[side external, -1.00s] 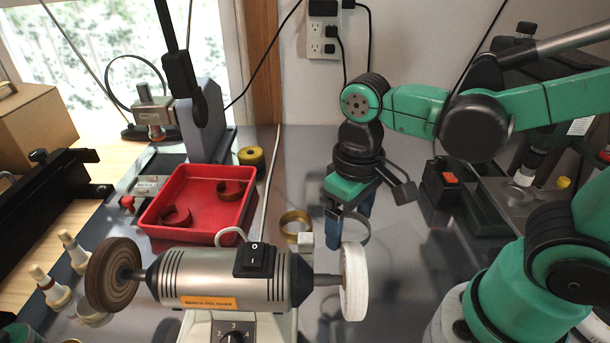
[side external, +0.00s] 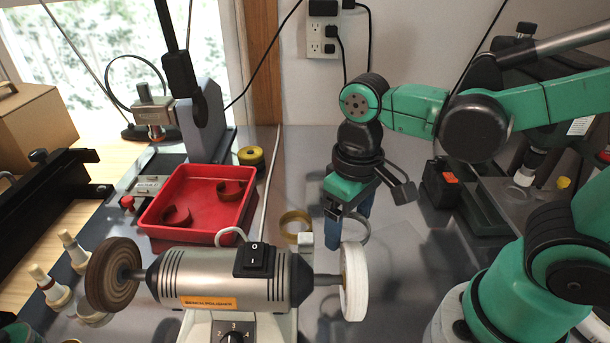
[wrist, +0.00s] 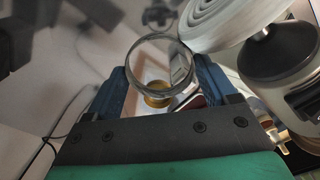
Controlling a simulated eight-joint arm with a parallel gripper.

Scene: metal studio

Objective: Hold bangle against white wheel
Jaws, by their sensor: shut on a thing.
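The silver bangle (side external: 366,231) is a thin metal ring, held edgewise between the blue fingers of my gripper (side external: 347,226). In the wrist view the bangle (wrist: 131,77) sits between both fingertips (wrist: 161,67), and my gripper is shut on it. The white wheel (side external: 354,283) is on the right end of the bench polisher (side external: 200,278). In the side view the bangle is just behind the wheel's upper edge. In the wrist view the bangle's upper right rim lies right beside the white wheel (wrist: 225,22). I cannot tell whether they touch.
A brown wheel (side external: 112,275) is on the polisher's left end. A red tray (side external: 150,222) with curved brown pieces stands behind the polisher. A brass ring (side external: 296,217) lies on the bench left of my gripper. Dark equipment (side external: 450,192) stands to the right.

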